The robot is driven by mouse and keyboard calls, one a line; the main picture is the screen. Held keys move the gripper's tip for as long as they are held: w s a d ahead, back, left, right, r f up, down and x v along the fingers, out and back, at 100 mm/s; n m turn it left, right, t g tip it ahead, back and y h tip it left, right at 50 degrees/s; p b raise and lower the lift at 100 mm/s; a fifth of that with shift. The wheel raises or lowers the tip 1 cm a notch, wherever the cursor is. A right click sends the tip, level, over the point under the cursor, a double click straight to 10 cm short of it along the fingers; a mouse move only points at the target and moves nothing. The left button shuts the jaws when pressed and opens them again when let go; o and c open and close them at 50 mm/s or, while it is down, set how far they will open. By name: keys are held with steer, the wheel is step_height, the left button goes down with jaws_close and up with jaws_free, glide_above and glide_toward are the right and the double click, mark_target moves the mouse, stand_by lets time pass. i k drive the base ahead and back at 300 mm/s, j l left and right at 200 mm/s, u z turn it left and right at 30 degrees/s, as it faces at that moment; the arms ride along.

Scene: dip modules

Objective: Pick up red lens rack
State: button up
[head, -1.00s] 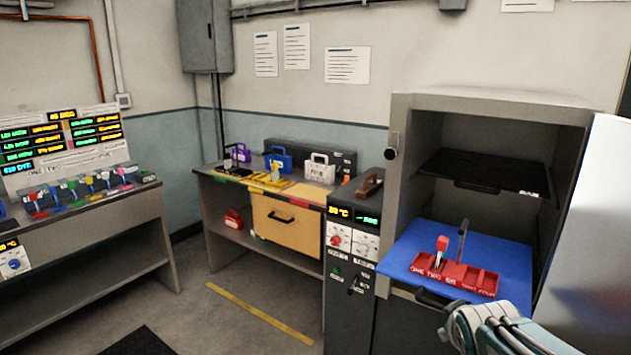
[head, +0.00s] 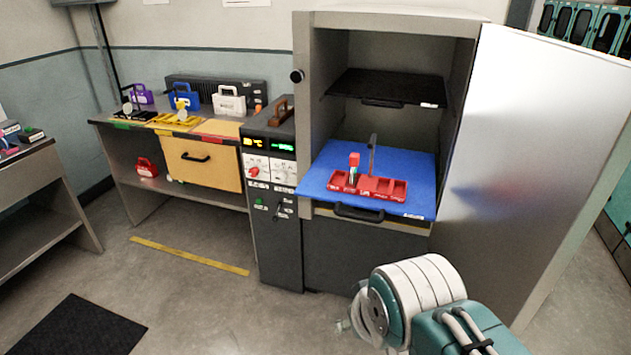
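The red lens rack (head: 368,186) sits on a blue pull-out shelf (head: 418,165) of an open grey cabinet, right of centre in the head view. It is a low red tray with several compartments and an upright dark handle. A small red-topped item (head: 353,168) stands upright in its left part; the other compartments look empty. My arm shows at the lower right, in front of and below the shelf, apart from the rack. My gripper's fingertips are not clearly visible; a pale, partly see-through part shows at the arm's left end.
The cabinet door (head: 530,150) stands open on the right. A black shelf (head: 385,88) is above the blue one. A control unit (head: 272,200) stands left of the cabinet. A bench (head: 110,133) with several cases is further left. The floor in front is open, with a black mat (head: 80,325).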

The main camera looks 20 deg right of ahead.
mark_target(368, 185)
steer(key=i+l, duration=0.25)
steer(key=i, duration=0.2)
steer(key=i+l, duration=0.55)
steer(key=i, duration=0.3)
